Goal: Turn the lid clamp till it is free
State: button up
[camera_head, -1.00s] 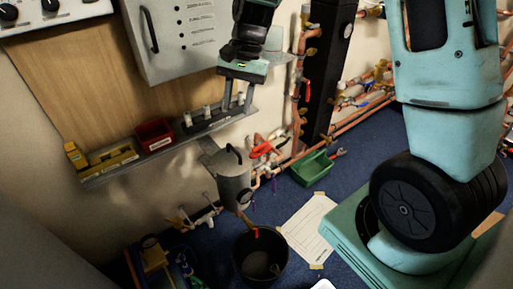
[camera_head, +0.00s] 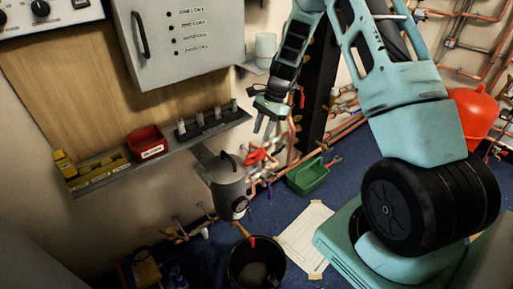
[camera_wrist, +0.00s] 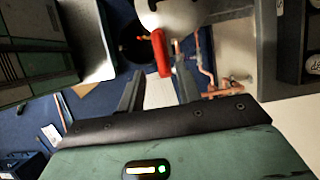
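A grey cylindrical vessel (camera_head: 226,184) stands by the wall below the shelf, with a black handle (camera_head: 228,158) at its lid and a round dark dial on its side. Beyond the fingertips there is a red lever (camera_wrist: 160,52) beside a pale rounded body (camera_wrist: 170,14), cut off by the top edge.
A shelf (camera_head: 160,150) with a red bin (camera_head: 146,142) and several small fittings runs along the wall under a grey cabinet (camera_head: 180,40). A black bucket (camera_head: 256,264) stands below the vessel. A green tray (camera_head: 308,177), a paper sheet (camera_head: 305,238) and copper pipes lie right.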

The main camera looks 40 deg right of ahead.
aim_at(255, 151)
jog(key=x, duration=0.6)
jog(key=shift+a+f, duration=0.2)
jog(key=shift+f, duration=0.15)
grip_shut()
